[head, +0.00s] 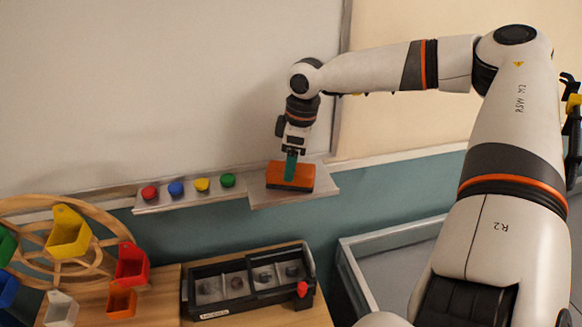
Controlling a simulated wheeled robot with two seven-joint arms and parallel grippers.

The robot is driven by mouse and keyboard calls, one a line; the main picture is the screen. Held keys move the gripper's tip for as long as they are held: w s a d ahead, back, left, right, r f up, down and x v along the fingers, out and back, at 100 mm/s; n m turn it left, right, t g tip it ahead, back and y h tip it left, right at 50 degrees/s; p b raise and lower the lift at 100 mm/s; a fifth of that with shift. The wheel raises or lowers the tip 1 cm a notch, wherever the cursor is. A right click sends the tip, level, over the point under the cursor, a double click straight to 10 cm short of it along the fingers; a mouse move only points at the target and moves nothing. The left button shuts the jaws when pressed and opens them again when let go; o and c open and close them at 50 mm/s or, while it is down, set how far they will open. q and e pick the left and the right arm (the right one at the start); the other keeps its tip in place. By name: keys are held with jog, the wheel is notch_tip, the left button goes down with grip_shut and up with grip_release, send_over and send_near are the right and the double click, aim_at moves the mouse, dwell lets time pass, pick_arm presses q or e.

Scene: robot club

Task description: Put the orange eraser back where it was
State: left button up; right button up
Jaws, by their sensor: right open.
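The orange eraser (304,173) lies on the wider right part of the ledge (262,197) below the whiteboard. A teal upright piece stands at its middle, right under my gripper; I cannot tell whether it is part of the eraser or of a finger. My right gripper (290,156) points down directly over the eraser, at its top. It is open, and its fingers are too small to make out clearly.
A red (150,193), a blue, a yellow and a green round piece sit on the ledge left of the eraser. Below are a wooden wheel with coloured bins (68,231) and a black case (205,311) on a wooden table. A grey-rimmed container (392,238) stands right.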

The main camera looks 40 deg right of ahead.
aim_at(298, 169)
notch_tip(298, 169, up, 10)
jog(key=s, duration=0.1)
jog(key=shift+d+f+b, duration=0.25)
jog(key=shift+d+b, duration=0.15)
jog(key=shift+b, duration=0.05)
